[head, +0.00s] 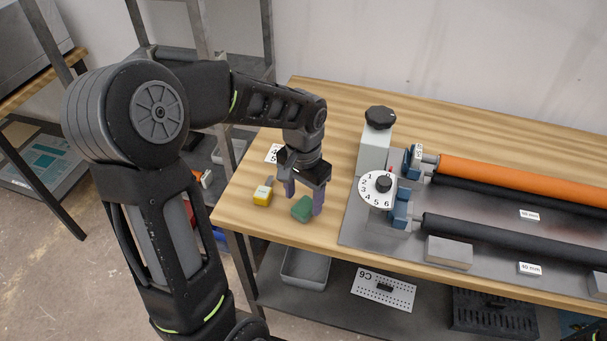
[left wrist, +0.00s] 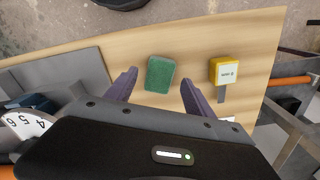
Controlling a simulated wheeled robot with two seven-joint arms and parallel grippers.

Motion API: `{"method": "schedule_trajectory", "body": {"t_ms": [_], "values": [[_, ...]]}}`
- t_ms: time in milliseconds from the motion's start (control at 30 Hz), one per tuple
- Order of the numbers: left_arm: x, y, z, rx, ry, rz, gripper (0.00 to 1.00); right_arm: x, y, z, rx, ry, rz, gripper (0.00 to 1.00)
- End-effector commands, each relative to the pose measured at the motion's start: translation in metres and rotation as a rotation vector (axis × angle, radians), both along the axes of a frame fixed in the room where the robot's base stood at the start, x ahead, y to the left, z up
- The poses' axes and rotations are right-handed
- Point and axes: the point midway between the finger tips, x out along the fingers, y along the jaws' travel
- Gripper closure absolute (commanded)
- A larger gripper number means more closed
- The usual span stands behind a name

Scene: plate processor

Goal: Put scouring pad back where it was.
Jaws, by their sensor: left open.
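The green scouring pad (head: 302,209) lies on the wooden table near its left front edge. It also shows in the left wrist view (left wrist: 160,74), flat on the wood between and just beyond my fingertips. My left gripper (head: 304,200) is open above the table, its fingers on either side of the pad's near side; it holds nothing. In the left wrist view its two purple-grey fingers (left wrist: 158,77) are wide apart. My right gripper is in neither view.
A yellow block with a white label (head: 262,196) sits left of the pad. To the right stand a grey metal plate (head: 349,228), a numbered dial (head: 378,190) and orange and black rollers (head: 520,179). A grey bin (head: 305,268) is on the shelf below.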

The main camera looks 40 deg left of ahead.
Motion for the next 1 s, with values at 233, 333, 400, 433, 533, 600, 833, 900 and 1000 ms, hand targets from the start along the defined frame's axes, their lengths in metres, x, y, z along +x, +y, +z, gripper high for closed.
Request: {"method": "schedule_trajectory", "body": {"t_ms": [233,333,400,433,533,600,833,900,1000], "values": [[0.001,0.000,0.054,0.001,-0.006,0.000,0.38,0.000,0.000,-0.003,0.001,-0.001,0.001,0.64],[0.001,0.000,0.072,0.000,-0.004,0.000,0.38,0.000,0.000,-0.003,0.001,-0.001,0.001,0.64],[0.001,0.000,0.081,0.000,-0.003,0.000,0.38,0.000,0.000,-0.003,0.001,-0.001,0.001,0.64],[0.001,0.000,0.084,0.000,-0.003,0.000,0.38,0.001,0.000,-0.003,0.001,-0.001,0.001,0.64],[0.000,0.000,0.090,0.000,-0.001,0.000,0.38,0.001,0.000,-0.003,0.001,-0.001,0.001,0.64],[0.000,0.000,0.092,0.000,-0.001,0.000,0.38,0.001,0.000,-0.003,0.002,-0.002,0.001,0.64],[0.000,0.000,0.092,0.000,0.000,0.000,0.38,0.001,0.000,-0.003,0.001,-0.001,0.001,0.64],[0.000,0.000,0.092,0.000,0.000,0.000,0.38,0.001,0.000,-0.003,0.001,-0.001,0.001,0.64],[0.000,0.000,0.092,0.000,0.000,0.000,0.38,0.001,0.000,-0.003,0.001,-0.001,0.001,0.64]]}}
